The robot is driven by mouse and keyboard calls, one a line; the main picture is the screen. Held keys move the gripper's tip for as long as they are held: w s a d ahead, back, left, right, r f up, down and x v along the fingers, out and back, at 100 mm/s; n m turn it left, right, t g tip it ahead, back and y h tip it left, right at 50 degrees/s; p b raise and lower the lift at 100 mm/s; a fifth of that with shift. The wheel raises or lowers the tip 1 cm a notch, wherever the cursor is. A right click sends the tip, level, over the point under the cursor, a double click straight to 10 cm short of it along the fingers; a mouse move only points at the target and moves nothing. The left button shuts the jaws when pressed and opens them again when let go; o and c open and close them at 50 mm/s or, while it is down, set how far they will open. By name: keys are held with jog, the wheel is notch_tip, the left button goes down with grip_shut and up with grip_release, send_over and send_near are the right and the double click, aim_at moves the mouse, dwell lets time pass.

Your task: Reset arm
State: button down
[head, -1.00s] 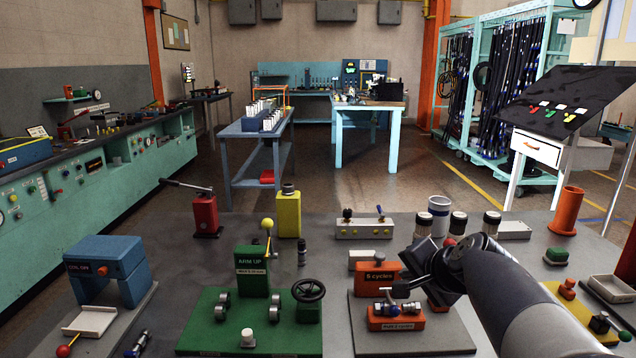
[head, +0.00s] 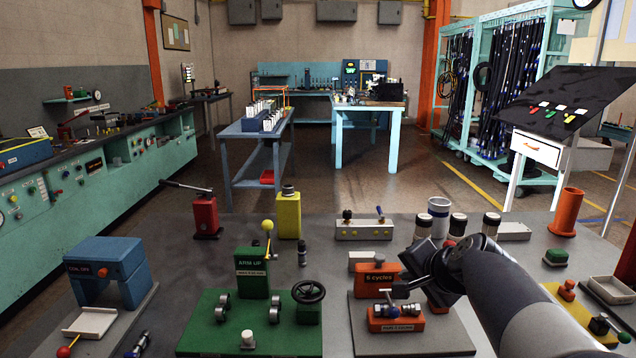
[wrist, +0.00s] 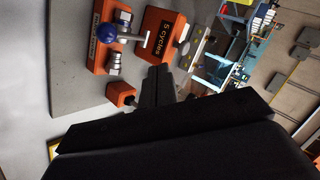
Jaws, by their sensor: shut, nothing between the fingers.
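My gripper (head: 405,287) is at the end of my grey arm, which reaches in from the lower right of the head view. Its dark fingers are closed together with nothing between them, and they also show in the wrist view (wrist: 157,85). It hangs above the right-hand grey plate, beside the orange block labelled "5 cycles" (head: 375,279). A lower orange fixture with a metal fitting (head: 396,318) stands in front of that block. Both orange parts also show in the wrist view, with a blue ball-ended lever (wrist: 107,33) at the fixture. I cannot tell whether the fingers touch anything.
A green "ARM UP" station (head: 251,272) with a yellow-knobbed lever and black handwheel stands to the left. A blue press-like frame (head: 106,262) is at far left. White cups with dark tops, an orange cylinder (head: 566,212) and a white tray (head: 612,289) stand right.

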jog(key=shift+f+b, duration=0.3)
jog(key=shift+b, duration=0.05)
jog(key=t+b, duration=0.1)
jog(key=b, duration=0.2)
jog(key=shift+s+f, duration=0.3)
jog(key=shift+s, duration=0.1)
jog(key=shift+b, duration=0.7)
jog(key=shift+s+f+b, duration=0.1)
jog(key=shift+f+b, duration=0.05)
jog(key=shift+b, duration=0.3)
